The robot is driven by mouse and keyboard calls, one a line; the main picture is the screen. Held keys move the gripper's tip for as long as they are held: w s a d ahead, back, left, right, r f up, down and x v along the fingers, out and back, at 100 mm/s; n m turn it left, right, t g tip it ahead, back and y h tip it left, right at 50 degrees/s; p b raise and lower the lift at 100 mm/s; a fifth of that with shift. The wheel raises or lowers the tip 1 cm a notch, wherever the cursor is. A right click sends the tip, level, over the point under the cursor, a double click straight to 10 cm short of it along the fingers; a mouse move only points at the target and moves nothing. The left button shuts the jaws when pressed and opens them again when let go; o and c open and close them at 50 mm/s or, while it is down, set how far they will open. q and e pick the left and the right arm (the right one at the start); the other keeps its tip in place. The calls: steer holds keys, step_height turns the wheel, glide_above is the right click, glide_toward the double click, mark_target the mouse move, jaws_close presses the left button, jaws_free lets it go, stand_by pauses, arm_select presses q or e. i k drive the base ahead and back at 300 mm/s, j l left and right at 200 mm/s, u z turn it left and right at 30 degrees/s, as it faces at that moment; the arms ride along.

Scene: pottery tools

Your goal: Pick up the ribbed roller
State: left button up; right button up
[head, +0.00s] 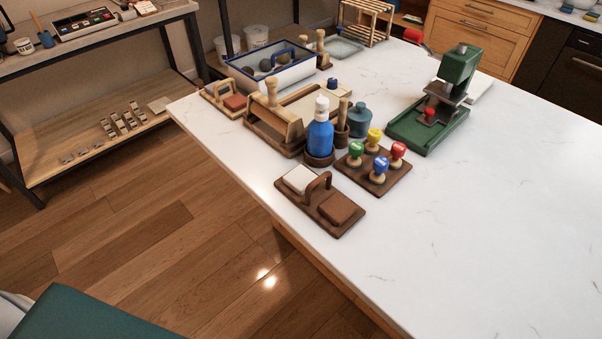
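I cannot pick out a clearly ribbed roller at this size. An upright wooden cylinder (342,116) stands in a small dark holder right of a blue bottle (320,137); whether it is ribbed is too small to tell. A wooden tool with a round knob handle (272,92) stands at a wooden tray (262,136) left of the bottle. More upright wooden tools (321,47) stand farther back, partly hidden. All are on the white countertop (460,220). Neither of my grippers is in view.
A board with several colored-knob stamps (397,152), a dark handled board (337,228), a lidded blue-grey jar (359,118) and a green press (440,95) crowd the tools. A blue-rimmed bin (236,72) stands behind. The counter's right and front are clear.

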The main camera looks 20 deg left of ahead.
mark_target(320, 33)
steer(key=i+j+u, duration=0.1)
steer(key=j+u, duration=0.2)
steer(key=i+j+u, duration=0.15)
steer(key=j+u, duration=0.15)
steer(key=j, duration=0.25)
steer(key=i+j+u, duration=0.15)
steer(key=j+u, duration=0.15)
steer(key=i+j+u, duration=0.7)
steer(key=i, duration=0.15)
steer(key=i+u, duration=0.3)
steer(key=i, duration=0.15)
steer(key=i+z, duration=0.3)
steer(key=i, duration=0.15)
steer(key=i+j+z, duration=0.3)
steer(key=i+z, duration=0.2)
steer(key=z, duration=0.25)
steer(key=i+z, duration=0.15)
steer(key=z, duration=0.3)
steer(key=i+j+z, duration=0.15)
steer(key=z, duration=0.25)
steer(key=i+j+z, duration=0.15)
steer(key=z, duration=0.3)
steer(key=i+j+z, duration=0.15)
steer(key=z, duration=0.3)
